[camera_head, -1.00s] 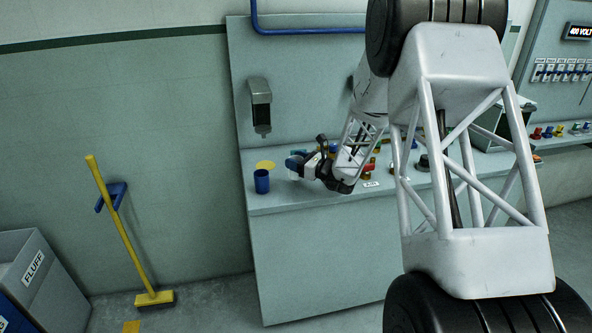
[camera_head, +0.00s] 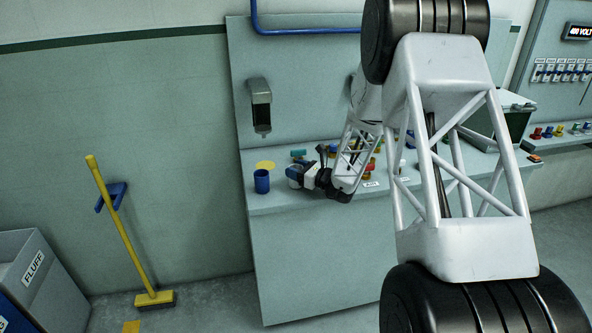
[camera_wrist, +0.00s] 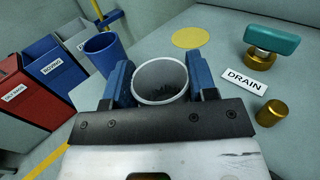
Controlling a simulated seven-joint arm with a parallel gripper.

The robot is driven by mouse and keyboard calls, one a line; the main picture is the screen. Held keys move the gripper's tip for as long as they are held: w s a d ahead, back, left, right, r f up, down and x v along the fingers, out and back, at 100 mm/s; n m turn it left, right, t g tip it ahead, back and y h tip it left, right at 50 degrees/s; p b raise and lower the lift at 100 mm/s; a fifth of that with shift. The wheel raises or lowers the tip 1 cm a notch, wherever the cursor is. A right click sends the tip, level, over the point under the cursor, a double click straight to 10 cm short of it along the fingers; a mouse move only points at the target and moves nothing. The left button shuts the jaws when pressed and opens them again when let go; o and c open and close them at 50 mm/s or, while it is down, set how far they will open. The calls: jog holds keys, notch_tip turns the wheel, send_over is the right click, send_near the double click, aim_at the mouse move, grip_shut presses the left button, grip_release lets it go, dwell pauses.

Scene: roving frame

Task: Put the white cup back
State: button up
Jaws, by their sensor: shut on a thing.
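The white cup (camera_wrist: 160,84) is between the two blue fingers of my gripper (camera_wrist: 159,88) in the wrist view, which are shut on it. Its pale rim and dark grey inside face the camera; its base is hidden. In the head view my gripper (camera_head: 295,175) is over the counter's front part, just right of a blue cup (camera_head: 262,181); I cannot make out the white cup there. A flat yellow disc (camera_head: 265,165) lies bare on the counter behind the blue cup. It also shows in the wrist view (camera_wrist: 190,38), beyond the held cup.
A teal-handled brass valve (camera_wrist: 270,45), a DRAIN label (camera_wrist: 245,80) and a brass knob (camera_wrist: 272,112) are right of my gripper. The blue cup (camera_wrist: 104,54) stands close on the left. A wall dispenser (camera_head: 260,105) hangs above the counter (camera_head: 300,200).

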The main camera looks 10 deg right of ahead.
jog(key=shift+f, duration=0.15)
jog(key=o, duration=1)
jog(key=v, duration=1.2)
jog(key=shift+r, duration=0.2)
jog(key=shift+a+r, duration=0.1)
